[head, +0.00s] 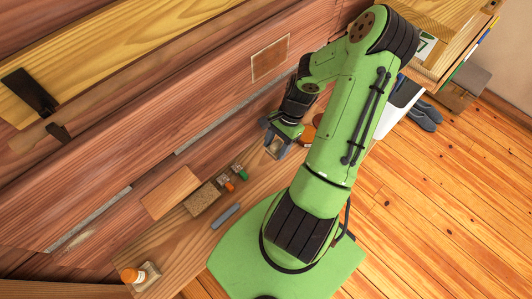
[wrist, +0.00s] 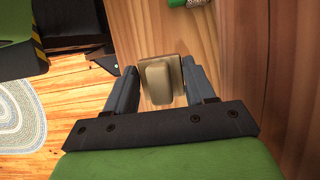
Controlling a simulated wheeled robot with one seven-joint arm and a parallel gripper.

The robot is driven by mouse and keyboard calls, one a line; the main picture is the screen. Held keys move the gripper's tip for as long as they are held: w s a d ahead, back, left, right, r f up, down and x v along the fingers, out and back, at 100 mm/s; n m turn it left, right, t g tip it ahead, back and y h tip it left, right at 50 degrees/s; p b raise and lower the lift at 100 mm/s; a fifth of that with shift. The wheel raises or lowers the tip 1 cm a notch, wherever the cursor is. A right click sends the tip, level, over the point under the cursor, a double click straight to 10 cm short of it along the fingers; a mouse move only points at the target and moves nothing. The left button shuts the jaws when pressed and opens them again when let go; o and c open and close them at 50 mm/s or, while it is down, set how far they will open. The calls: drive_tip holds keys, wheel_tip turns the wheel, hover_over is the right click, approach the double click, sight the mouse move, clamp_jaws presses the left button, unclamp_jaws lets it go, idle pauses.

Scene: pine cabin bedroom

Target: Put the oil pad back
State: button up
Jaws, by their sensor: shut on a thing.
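My gripper (head: 277,138) is over the far part of the wooden bench, near the plank wall. In the wrist view my gripper (wrist: 160,68) has its blue-grey fingers on both sides of a small tan block (wrist: 158,84) with a browner part behind it; this looks like the oil pad. The gripper is shut on it. In the head view the pad (head: 275,148) shows only as a small pale patch between the fingers. I cannot tell whether it touches the bench.
An orange-topped bottle (head: 132,275) stands at the near end. Orange-brown items (head: 307,134) sit beside my gripper.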

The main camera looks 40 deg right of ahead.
wheel_tip(320, 180, down, 9)
drive_tip(key=shift+s+f+b, duration=0.1)
drive_tip(key=shift+s+b, duration=0.05)
drive_tip(key=shift+b, duration=0.5)
drive_tip(key=o, duration=0.9)
drive_tip(key=shift+o, duration=0.2)
drive_tip(key=p+v, duration=0.1)
drive_tip(key=v, duration=1.1)
drive_tip(key=shift+p, duration=0.3)
